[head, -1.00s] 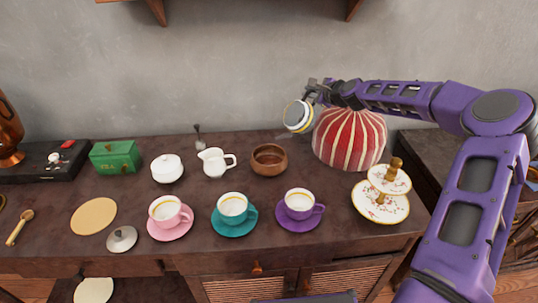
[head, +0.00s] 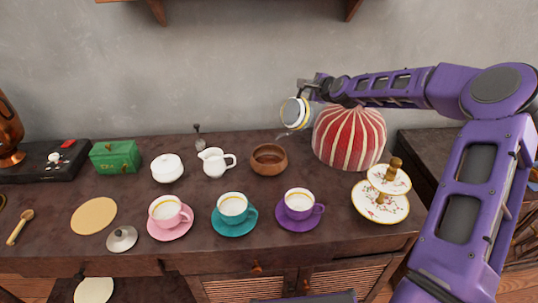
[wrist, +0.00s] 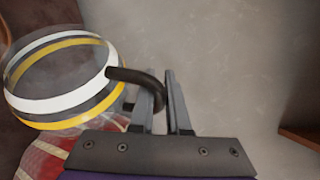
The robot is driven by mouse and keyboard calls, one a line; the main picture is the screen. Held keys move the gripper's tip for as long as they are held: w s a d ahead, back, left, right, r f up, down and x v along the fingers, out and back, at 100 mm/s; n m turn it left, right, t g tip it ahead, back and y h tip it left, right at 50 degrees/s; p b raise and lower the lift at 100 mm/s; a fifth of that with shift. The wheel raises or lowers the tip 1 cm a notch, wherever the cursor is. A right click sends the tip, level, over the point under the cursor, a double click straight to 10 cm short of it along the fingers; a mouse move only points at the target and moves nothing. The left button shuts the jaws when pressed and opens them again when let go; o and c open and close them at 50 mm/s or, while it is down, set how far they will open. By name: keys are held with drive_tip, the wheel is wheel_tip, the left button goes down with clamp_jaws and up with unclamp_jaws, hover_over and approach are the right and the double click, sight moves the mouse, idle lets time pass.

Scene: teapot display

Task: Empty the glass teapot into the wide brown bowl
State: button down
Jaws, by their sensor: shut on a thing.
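The glass teapot (head: 295,113), clear with white and yellow bands, is held in the air, tipped well over with its spout side low. My gripper (head: 312,87) is shut on its dark handle; the wrist view shows the handle (wrist: 143,80) at the fingers (wrist: 163,95) and the banded glass body (wrist: 62,82) to the left. The wide brown bowl (head: 268,168) stands upright on the counter, below and slightly left of the teapot, apart from it. I cannot make out a stream or the liquid level in either.
A red-and-cream striped cozy (head: 349,140) stands close right of the bowl, under my arm. A white creamer (head: 213,163) is left of the bowl. A purple cup (head: 298,203) and teal cup (head: 232,207) stand in front; a tiered plate stand (head: 380,208) is at right.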

sight(286, 101)
drive_tip(key=shift+s+a+r+n+t+h+b, duration=0.15)
drive_tip(key=shift+s+a+r+n+t+b, duration=0.15)
drive_tip(key=shift+a+r, duration=0.3)
drive_tip(key=shift+s+a+r+n+t+h+b, duration=0.2)
drive_tip(key=shift+s+a+r+n, duration=0.25)
drive_tip(key=shift+a, duration=0.2)
drive_tip(key=shift+n+t, duration=0.4)
drive_tip(key=shift+n, duration=0.25)
drive_tip(key=shift+s+a+r+b, duration=0.25)
drive_tip(key=shift+s+a+b, duration=0.15)
drive_tip(key=shift+a, duration=0.25)
drive_tip(key=shift+s+a+r+b, duration=0.2)
drive_tip(key=shift+s+a+b, duration=0.1)
drive_tip(key=shift+a+b, duration=0.25)
drive_tip(key=shift+s+a+r+b, duration=0.25)
drive_tip(key=shift+s+a+b, duration=0.1)
drive_tip(key=shift+a, duration=0.35)
drive_tip(key=s+a+n+t, duration=0.4)
drive_tip(key=s+a+n, duration=0.4)
drive_tip(key=a, duration=0.5)
drive_tip(key=shift+s+a+f+n+h, duration=0.15)
drive_tip(key=shift+a+f+n+h, duration=0.2)
drive_tip(key=shift+a+n, duration=0.05)
idle(0.7)
